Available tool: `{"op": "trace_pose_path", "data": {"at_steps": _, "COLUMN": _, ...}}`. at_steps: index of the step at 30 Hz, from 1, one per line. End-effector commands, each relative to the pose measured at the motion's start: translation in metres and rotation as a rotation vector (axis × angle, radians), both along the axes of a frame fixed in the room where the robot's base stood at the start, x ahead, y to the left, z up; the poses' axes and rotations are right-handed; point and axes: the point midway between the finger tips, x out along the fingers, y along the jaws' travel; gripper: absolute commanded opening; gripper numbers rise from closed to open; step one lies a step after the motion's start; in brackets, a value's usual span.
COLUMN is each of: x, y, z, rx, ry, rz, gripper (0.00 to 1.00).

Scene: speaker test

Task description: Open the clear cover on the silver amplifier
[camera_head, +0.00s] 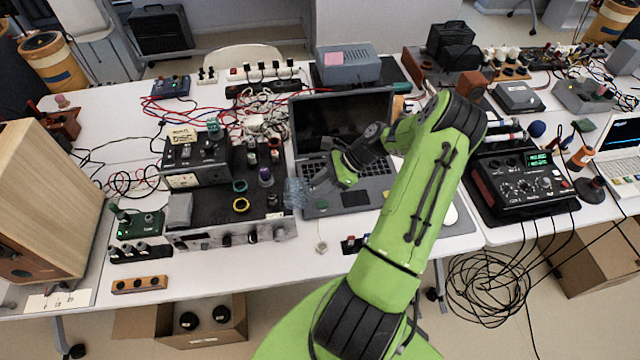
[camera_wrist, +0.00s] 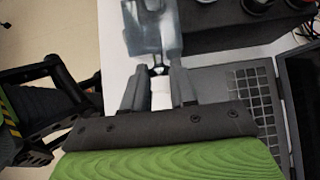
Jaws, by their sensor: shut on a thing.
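The silver amplifier (camera_head: 230,235) stands near the table's front edge, left of the laptop, with knobs on its front. A clear, bluish cover (camera_head: 296,193) shows at its right front corner, beside my gripper. In the wrist view the cover (camera_wrist: 152,28) is just beyond my fingertips, over the white table and the amplifier's dark edge. My gripper (camera_head: 308,186) comes in from the right over the laptop's left edge. In the wrist view my gripper (camera_wrist: 157,75) is shut on the cover's near edge. How far the cover is swung is hard to tell.
The open laptop (camera_head: 345,160) lies under my forearm, its screen behind my gripper. A black device (camera_head: 195,160) and several small coloured items stand on the amplifier's top. A wooden speaker (camera_head: 50,200) stands at the left. The white table in front is mostly clear.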

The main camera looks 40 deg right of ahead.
Motion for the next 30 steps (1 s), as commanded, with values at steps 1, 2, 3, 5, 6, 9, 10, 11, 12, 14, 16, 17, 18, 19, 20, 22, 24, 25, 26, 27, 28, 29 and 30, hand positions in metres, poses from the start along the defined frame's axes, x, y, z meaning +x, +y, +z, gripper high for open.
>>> {"op": "trace_pose_path", "data": {"at_steps": 1, "x": 0.001, "y": 0.002, "z": 0.005, "rx": -0.015, "ry": 0.011, "rz": 0.002, "gripper": 0.0}}
{"op": "trace_pose_path", "data": {"at_steps": 2, "x": 0.002, "y": 0.003, "z": 0.008, "rx": -0.028, "ry": 0.02, "rz": 0.004, "gripper": 0.0}}
{"op": "trace_pose_path", "data": {"at_steps": 3, "x": 0.003, "y": 0.005, "z": 0.012, "rx": -0.049, "ry": 0.034, "rz": 0.005, "gripper": 0.0}}
{"op": "trace_pose_path", "data": {"at_steps": 5, "x": 0.004, "y": 0.006, "z": 0.016, "rx": -0.084, "ry": 0.058, "rz": 0.005, "gripper": 0.0}}
{"op": "trace_pose_path", "data": {"at_steps": 6, "x": 0.005, "y": 0.008, "z": 0.019, "rx": -0.106, "ry": 0.074, "rz": 0.004, "gripper": 0.0}}
{"op": "trace_pose_path", "data": {"at_steps": 9, "x": 0.007, "y": 0.01, "z": 0.021, "rx": -0.148, "ry": 0.103, "rz": 0.001, "gripper": 0.0}}
{"op": "trace_pose_path", "data": {"at_steps": 10, "x": 0.007, "y": 0.011, "z": 0.021, "rx": -0.154, "ry": 0.107, "rz": 0.001, "gripper": 0.0}}
{"op": "trace_pose_path", "data": {"at_steps": 11, "x": 0.007, "y": 0.011, "z": 0.021, "rx": -0.158, "ry": 0.109, "rz": 0.001, "gripper": 0.0}}
{"op": "trace_pose_path", "data": {"at_steps": 12, "x": 0.007, "y": 0.011, "z": 0.02, "rx": -0.161, "ry": 0.111, "rz": 0.001, "gripper": 0.0}}
{"op": "trace_pose_path", "data": {"at_steps": 14, "x": 0.008, "y": 0.011, "z": 0.019, "rx": -0.16, "ry": 0.11, "rz": 0.0, "gripper": 0.0}}
{"op": "trace_pose_path", "data": {"at_steps": 16, "x": 0.008, "y": 0.011, "z": 0.019, "rx": -0.16, "ry": 0.108, "rz": 0.0, "gripper": 0.0}}
{"op": "trace_pose_path", "data": {"at_steps": 17, "x": 0.008, "y": 0.011, "z": 0.019, "rx": -0.16, "ry": 0.107, "rz": 0.001, "gripper": 0.0}}
{"op": "trace_pose_path", "data": {"at_steps": 18, "x": 0.008, "y": 0.011, "z": 0.019, "rx": -0.16, "ry": 0.107, "rz": 0.001, "gripper": 0.0}}
{"op": "trace_pose_path", "data": {"at_steps": 19, "x": 0.008, "y": 0.011, "z": 0.019, "rx": -0.16, "ry": 0.107, "rz": 0.001, "gripper": 0.28}}
{"op": "trace_pose_path", "data": {"at_steps": 20, "x": 0.008, "y": 0.011, "z": 0.019, "rx": -0.16, "ry": 0.107, "rz": 0.001, "gripper": 0.32}}
{"op": "trace_pose_path", "data": {"at_steps": 22, "x": 0.008, "y": 0.011, "z": 0.019, "rx": -0.16, "ry": 0.107, "rz": 0.001, "gripper": 0.43}}
{"op": "trace_pose_path", "data": {"at_steps": 24, "x": 0.008, "y": 0.011, "z": 0.019, "rx": -0.159, "ry": 0.107, "rz": 0.0, "gripper": 0.53}}
{"op": "trace_pose_path", "data": {"at_steps": 25, "x": 0.008, "y": 0.011, "z": 0.019, "rx": -0.159, "ry": 0.107, "rz": 0.0, "gripper": 0.53}}
{"op": "trace_pose_path", "data": {"at_steps": 26, "x": 0.008, "y": 0.011, "z": 0.019, "rx": -0.159, "ry": 0.107, "rz": 0.0, "gripper": 0.53}}
{"op": "trace_pose_path", "data": {"at_steps": 27, "x": 0.008, "y": 0.011, "z": 0.019, "rx": -0.159, "ry": 0.107, "rz": 0.0, "gripper": 0.53}}
{"op": "trace_pose_path", "data": {"at_steps": 28, "x": 0.008, "y": 0.011, "z": 0.019, "rx": -0.159, "ry": 0.107, "rz": 0.0, "gripper": 0.53}}
{"op": "trace_pose_path", "data": {"at_steps": 29, "x": 0.008, "y": 0.011, "z": 0.019, "rx": -0.16, "ry": 0.108, "rz": 0.0, "gripper": 0.53}}
{"op": "trace_pose_path", "data": {"at_steps": 30, "x": 0.008, "y": 0.011, "z": 0.019, "rx": -0.16, "ry": 0.108, "rz": 0.001, "gripper": 0.53}}
